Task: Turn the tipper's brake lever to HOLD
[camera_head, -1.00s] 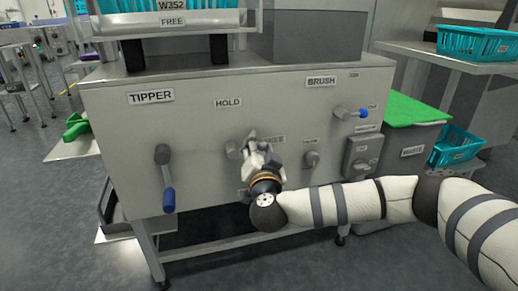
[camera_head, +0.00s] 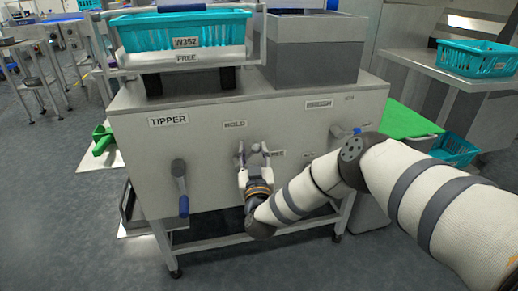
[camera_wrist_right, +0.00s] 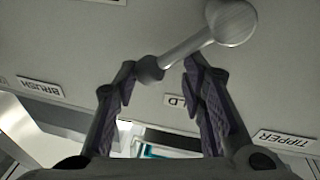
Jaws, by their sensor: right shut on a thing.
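The brake lever (camera_wrist_right: 190,48) is a short metal bar with a round hub and a knobbed end. It shows best in the right wrist view, which is upside down. My right gripper (camera_head: 252,152) is at the lever on the front panel, below the HOLD label (camera_head: 235,125) and left of the partly covered FREE label (camera_head: 277,153). In the wrist view the right gripper (camera_wrist_right: 160,92) has its fingers either side of the lever's knobbed end, shut on it. The lever slants between the HOLD and FREE directions. My left gripper is out of view.
A TIPPER crank (camera_head: 179,180) with a blue handle hangs left of the gripper. A teal crate (camera_head: 150,32) sits on the tipper above.

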